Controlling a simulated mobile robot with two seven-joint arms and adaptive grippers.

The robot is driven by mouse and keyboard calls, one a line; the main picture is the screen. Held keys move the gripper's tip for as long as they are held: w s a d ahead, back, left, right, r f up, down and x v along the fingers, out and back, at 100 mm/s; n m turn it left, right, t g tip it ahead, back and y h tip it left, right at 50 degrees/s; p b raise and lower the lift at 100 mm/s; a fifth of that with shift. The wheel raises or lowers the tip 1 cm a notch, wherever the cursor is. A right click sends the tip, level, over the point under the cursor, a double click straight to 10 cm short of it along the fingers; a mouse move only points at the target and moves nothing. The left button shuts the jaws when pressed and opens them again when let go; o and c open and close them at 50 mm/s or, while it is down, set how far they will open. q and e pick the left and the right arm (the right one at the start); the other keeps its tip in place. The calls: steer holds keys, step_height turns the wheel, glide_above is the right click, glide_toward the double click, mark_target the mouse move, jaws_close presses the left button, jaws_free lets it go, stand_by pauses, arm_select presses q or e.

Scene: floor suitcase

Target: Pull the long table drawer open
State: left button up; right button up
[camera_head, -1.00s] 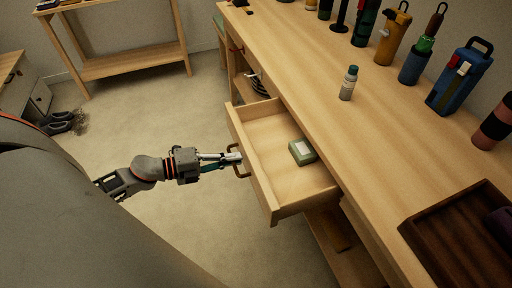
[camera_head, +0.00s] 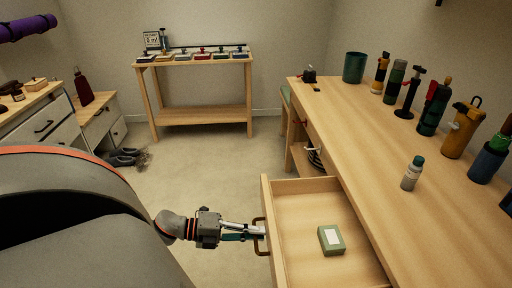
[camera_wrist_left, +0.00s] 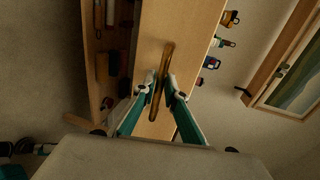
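The long table drawer (camera_head: 296,213) stands well out from under the long wooden table (camera_head: 370,138) in the head view. A small green box with a pale label (camera_head: 331,239) lies inside it. The drawer has a brown bow handle (camera_head: 258,245) on its front. My left gripper (camera_head: 262,231) is at this handle. In the left wrist view the two fingers (camera_wrist_left: 162,88) are closed in on either side of the handle (camera_wrist_left: 167,55), against the pale drawer front (camera_wrist_left: 188,35). My right gripper is not in view.
A wooden stand (camera_head: 203,112) is at the back, and cabinets with drawers (camera_head: 50,125) are at the left. The floor (camera_head: 205,165) left of the drawer is mostly clear.

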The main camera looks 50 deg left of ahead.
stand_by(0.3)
arm_select(q)
steer(key=v, duration=1.2)
steer(key=shift+s+a, duration=0.1)
stand_by(0.3)
